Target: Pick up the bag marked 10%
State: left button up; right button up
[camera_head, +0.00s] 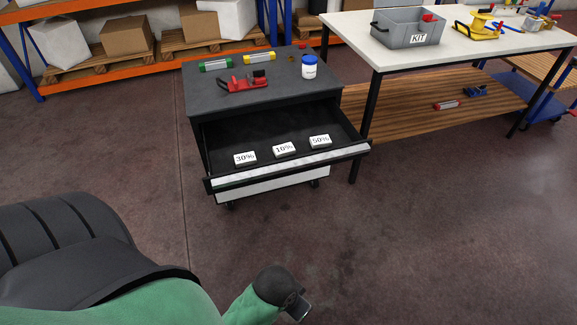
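The small white bag marked 10% (284,149) lies in the open top drawer of a dark cabinet (226,105), between two similar bags. The bag marked 30% (245,158) is to its left and the bag marked 50% (320,140) to its right. My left arm, green and black, comes in from the lower left. Its gripper (298,308) shows small and grey at the bottom edge, below the drawer and well apart from the bags. Its fingers are too unclear to judge. My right gripper is not in view.
The drawer front (290,166) stands out towards me. On the cabinet top are a red tool (244,84), a white jar with blue lid (309,68) and two levels. A white table (465,48) with a grey KIT box (407,29) stands right. Floor in front is clear.

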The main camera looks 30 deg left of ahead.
aim_at(283, 150)
jog(key=u, duration=1.05)
